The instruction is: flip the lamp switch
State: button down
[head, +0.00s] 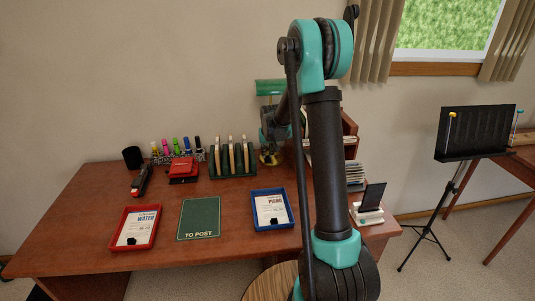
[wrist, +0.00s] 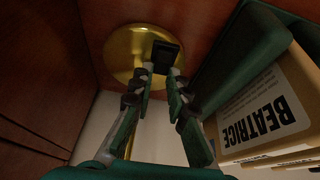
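The desk lamp has a green shade (head: 269,87) and a round brass base (head: 270,159) at the back of the desk, partly hidden by my arm in the head view. In the wrist view the brass base (wrist: 122,55) carries a black switch (wrist: 165,56). My gripper (wrist: 161,74) points at the base, its two fingertips a small gap apart just below the switch in the picture. Nothing shows between the fingers. Whether a fingertip touches the switch I cannot tell. In the head view my gripper (head: 269,142) is close over the base, and its fingertips are not clear.
A green rack (head: 233,170) with upright envelopes stands left of the lamp; in the wrist view an envelope marked BEATRICE (wrist: 265,115) is close on the right. A wooden shelf (head: 349,130) is behind my arm. Red tray (head: 136,228), green mat (head: 199,218) and blue tray (head: 273,209) lie in front.

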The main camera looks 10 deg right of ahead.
jog(key=shift+w+g, duration=0.25)
jog(key=shift+g, duration=0.45)
jog(key=c, duration=1.5)
grip_release()
jog(key=shift+s+r, duration=0.1)
jog(key=shift+r, duration=0.2)
jog(key=s, duration=1.2)
jog(key=shift+s+r, duration=0.1)
jog(key=shift+r, duration=0.15)
